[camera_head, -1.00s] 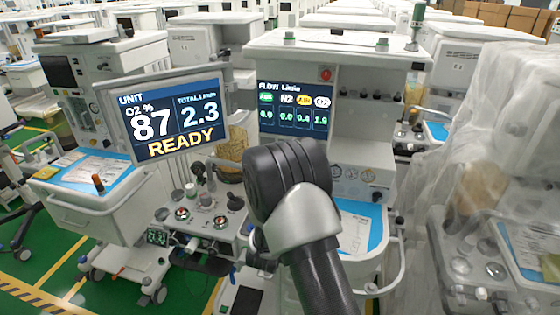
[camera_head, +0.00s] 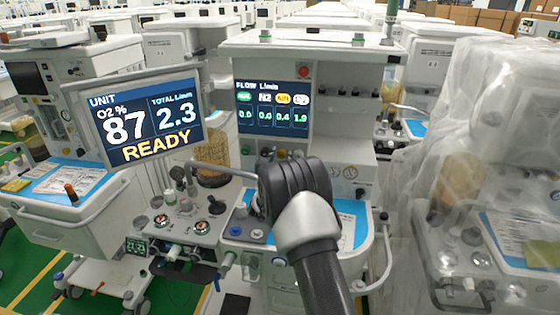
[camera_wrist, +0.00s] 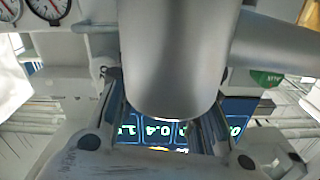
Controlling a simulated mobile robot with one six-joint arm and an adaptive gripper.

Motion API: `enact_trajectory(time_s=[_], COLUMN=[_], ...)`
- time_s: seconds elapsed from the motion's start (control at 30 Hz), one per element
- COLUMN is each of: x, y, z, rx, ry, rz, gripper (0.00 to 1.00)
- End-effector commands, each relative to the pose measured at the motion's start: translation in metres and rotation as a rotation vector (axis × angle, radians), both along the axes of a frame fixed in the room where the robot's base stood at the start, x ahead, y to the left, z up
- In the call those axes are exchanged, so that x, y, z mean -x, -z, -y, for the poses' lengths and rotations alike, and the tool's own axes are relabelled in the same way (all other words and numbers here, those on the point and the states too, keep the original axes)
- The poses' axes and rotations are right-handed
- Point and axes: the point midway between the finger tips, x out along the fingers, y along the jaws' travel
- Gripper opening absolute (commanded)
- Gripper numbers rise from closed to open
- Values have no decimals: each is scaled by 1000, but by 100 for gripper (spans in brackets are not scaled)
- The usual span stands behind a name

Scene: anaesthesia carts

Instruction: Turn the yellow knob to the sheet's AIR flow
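The flow screen (camera_head: 272,108) on the middle cart reads 0.4 under its yellow label. The same screen shows upside down in the wrist view (camera_wrist: 165,132). I cannot make out the yellow knob; my black wrist covers part of the panel below the screen. A white sheet (camera_head: 347,232) lies on the blue worktop, partly hidden by my arm, its writing unreadable. My gripper (camera_wrist: 163,105) is hidden behind my wrist in the head view. In the wrist view its fingers stand apart, with a large silver cylinder in front of or between them; I cannot tell whether they touch it.
A unit screen (camera_head: 145,120) reading O2 87, total 2.3 and READY stands left of the flow screen. A grey tube (camera_head: 222,171) crosses just left of my wrist. A plastic-wrapped cart (camera_head: 490,170) stands close on the right. Green floor shows at lower left.

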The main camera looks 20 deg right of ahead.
Motion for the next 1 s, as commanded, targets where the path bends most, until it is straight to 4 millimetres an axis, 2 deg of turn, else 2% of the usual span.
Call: enact_trajectory(time_s=[0.27,0.73,0.87,1.0], x=[-1,0,0,0], y=[0,0,0,0], z=[0,0,0,0], rx=[0,0,20,119], ry=[0,0,0,0], rz=[0,0,-13,-81], gripper=[33,2,1,1])
